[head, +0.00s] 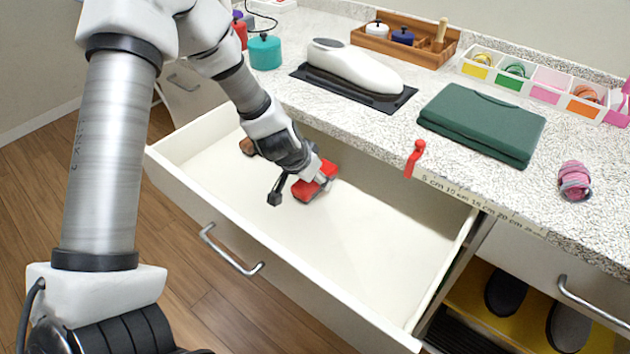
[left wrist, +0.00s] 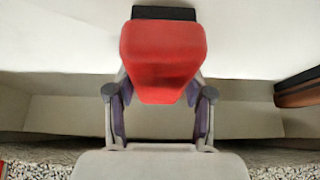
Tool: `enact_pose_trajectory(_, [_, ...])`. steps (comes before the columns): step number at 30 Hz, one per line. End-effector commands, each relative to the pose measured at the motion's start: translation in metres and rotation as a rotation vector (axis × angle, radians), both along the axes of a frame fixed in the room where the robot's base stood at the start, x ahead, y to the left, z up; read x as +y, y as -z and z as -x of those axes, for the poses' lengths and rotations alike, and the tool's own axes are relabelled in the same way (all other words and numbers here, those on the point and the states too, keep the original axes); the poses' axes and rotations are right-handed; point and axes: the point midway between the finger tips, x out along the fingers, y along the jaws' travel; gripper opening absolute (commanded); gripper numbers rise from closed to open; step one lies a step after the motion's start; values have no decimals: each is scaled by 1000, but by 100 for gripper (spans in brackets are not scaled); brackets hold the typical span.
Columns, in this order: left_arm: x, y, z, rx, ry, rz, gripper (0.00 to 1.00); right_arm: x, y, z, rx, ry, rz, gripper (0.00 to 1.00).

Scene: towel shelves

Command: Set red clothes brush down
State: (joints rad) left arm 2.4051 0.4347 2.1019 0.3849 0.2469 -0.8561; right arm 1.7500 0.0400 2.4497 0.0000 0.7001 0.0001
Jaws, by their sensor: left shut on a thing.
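The red clothes brush (head: 314,180) is inside the open white drawer (head: 372,240), near its back wall. My left gripper (head: 318,177) reaches down into the drawer and is shut on the brush. In the left wrist view, the brush (left wrist: 163,60) sits between the two fingers of my gripper (left wrist: 160,100), with a dark part at its far end. I cannot tell whether the brush touches the drawer floor. My right gripper is not in view.
A brown object (head: 247,146) lies in the drawer's back left corner, left of my gripper. The drawer's middle and right are bare. The speckled counter (head: 370,125) overhangs behind, holding a green folded case (head: 482,122) and a white shoe-shaped form (head: 355,66).

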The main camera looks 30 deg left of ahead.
Motion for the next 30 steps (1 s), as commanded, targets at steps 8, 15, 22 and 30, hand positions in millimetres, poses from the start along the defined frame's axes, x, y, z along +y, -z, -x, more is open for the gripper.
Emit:
enact_pose_trajectory(8, [0, 3, 0, 0, -1, 0, 69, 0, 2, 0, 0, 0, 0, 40])
enact_pose_trajectory(15, [0, 3, 0, 0, -1, 0, 76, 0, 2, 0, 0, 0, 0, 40])
enact_pose_trajectory(22, [0, -13, 3, -1, -2, 2, 76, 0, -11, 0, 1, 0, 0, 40])
enact_pose_trajectory(30, [3, -77, 36, -2, -2, 5, 76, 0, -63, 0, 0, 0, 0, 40])
